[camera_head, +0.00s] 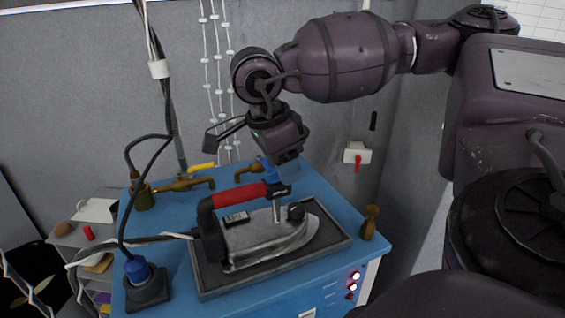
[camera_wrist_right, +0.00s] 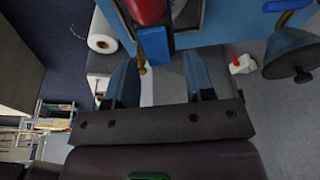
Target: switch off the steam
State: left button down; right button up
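My right gripper (camera_head: 283,170) reaches down over the back of the blue ironing station (camera_head: 335,203), just behind the iron. In the right wrist view its two blue-grey fingers (camera_wrist_right: 160,85) stand apart with nothing clearly held between them. The steam iron (camera_head: 268,238), with a red and black handle, rests on a dark tray. A brass valve pipe (camera_head: 185,184) with a yellow lever (camera_head: 202,166) stands at the back left; another brass fitting (camera_head: 245,172) is partly hidden near my gripper. My left gripper is not in view.
A white wall box (camera_head: 357,153) with a red lever hangs behind, right of my gripper. A small brass piece (camera_head: 370,222) stands at the right edge. A cable runs from a blue plug (camera_head: 137,269) at front left. Shelves (camera_head: 75,235) stand left.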

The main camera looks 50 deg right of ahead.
aim_at(268, 179)
jog(key=v, duration=1.1)
jog(key=shift+f, duration=0.1)
dwell(0.5)
